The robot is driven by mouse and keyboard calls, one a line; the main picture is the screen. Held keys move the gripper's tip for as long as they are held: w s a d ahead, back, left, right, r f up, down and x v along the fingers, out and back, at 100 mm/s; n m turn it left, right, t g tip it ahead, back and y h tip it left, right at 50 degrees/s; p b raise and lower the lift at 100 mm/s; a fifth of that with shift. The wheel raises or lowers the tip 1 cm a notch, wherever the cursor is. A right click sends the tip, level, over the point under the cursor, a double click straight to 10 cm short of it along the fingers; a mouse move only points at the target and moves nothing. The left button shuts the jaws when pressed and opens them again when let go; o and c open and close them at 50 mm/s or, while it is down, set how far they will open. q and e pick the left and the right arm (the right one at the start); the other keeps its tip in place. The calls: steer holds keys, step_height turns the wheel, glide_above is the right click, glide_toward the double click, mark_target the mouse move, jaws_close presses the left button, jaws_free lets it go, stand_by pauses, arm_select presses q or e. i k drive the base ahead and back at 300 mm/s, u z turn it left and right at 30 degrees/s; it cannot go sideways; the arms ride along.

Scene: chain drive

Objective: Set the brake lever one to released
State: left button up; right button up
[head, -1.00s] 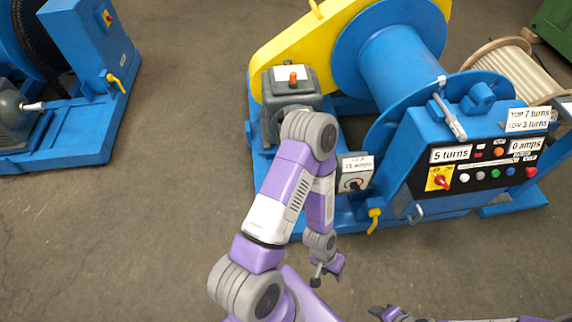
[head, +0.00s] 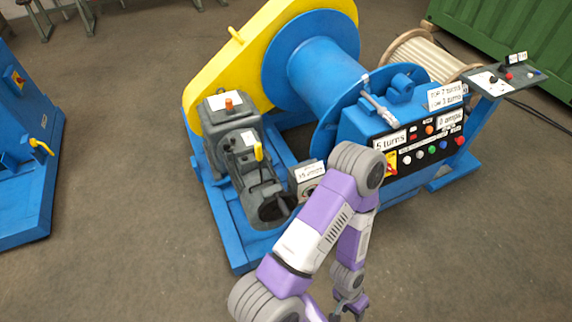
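No lever in view carries a readable "brake one" label, so I cannot tell for sure which is brake lever one. A yellow-tipped lever (head: 258,152) stands up on the grey motor and gearbox unit (head: 240,145) of the blue winch. A grey metal lever (head: 378,108) leans on top of the control cabinet, beside the drum. My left arm crosses in front of the winch's near side. My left gripper (head: 348,310) hangs low at the bottom edge, apart from every lever, its fingers seemingly spread and empty. My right gripper is out of view.
The control panel (head: 430,148) has coloured buttons and a "5 turns" sign. Another blue machine (head: 25,185) with a yellow handle (head: 40,146) stands at the left. A rope spool (head: 425,60) and a green container (head: 515,40) are at the back right. The floor between the machines is clear.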

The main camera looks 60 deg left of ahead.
mark_target(259, 147)
steer(key=i, duration=0.8)
steer(key=u, duration=2.85)
steer(key=i, duration=0.5)
steer(key=u, duration=0.05)
steer(key=k, duration=0.5)
steer(key=z, duration=0.55)
steer(key=i, duration=0.35)
steer(key=u, duration=1.3)
